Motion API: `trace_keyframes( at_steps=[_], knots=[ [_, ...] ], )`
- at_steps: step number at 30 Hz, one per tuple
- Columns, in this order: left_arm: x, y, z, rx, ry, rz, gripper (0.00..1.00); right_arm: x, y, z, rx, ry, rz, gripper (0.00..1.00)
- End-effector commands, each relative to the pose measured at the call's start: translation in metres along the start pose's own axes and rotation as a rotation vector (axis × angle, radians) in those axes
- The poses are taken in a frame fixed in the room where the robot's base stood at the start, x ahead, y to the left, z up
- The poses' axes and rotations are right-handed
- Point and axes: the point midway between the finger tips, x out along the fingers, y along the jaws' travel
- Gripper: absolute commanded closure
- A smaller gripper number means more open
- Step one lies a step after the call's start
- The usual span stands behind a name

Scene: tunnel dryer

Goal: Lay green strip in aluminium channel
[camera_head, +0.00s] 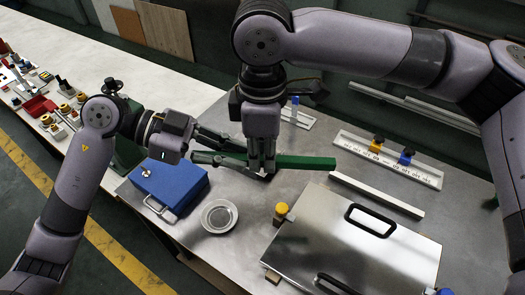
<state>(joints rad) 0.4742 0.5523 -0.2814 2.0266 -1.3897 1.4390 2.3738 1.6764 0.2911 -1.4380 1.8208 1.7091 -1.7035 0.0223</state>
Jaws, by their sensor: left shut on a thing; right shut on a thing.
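A long green strip (305,163) is held roughly level above the grey metal table. My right gripper (262,166) comes down from above and is shut on its middle. My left gripper (233,154) reaches in from the left and is shut on its left part; its fingers partly hide that end. The right end sticks out free. A pale, long, narrow bar (376,195), possibly the aluminium channel, lies right of the strip, apart from it. I cannot see a groove in it.
A blue box (170,184), a round dish (219,216) and a yellow-topped piece (281,212) are in front. A large metal case (350,245) with black handles fills the front right. A white marked rail (390,160) carries yellow and blue blocks. Long rails (415,105) lie behind.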

Motion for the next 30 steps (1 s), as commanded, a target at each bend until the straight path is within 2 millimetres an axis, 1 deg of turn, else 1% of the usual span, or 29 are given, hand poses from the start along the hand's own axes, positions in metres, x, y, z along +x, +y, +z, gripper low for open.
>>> trace_keyframes(
  at_steps=[5,6,15,25,28,30],
  knots=[
    [0.001,0.002,0.000,0.001,-0.001,0.006,1.00,-0.001,0.001,0.000,0.002,0.001,0.004,1.00],
    [0.001,0.002,0.000,0.001,-0.001,0.006,0.83,-0.001,0.001,0.000,0.002,0.002,0.004,1.00],
    [0.001,0.001,0.000,0.001,0.000,0.004,0.63,-0.001,0.001,0.000,0.001,0.001,0.003,1.00],
    [-0.001,0.001,0.000,0.000,-0.001,0.003,0.62,-0.001,0.001,0.000,0.001,0.001,0.002,1.00],
    [-0.009,0.000,0.001,-0.001,-0.003,0.001,0.62,-0.001,0.001,0.000,0.001,0.001,0.002,1.00],
    [-0.020,0.000,0.001,-0.001,-0.005,0.000,0.62,-0.001,0.001,0.000,0.001,0.001,0.002,1.00]
  ],
)
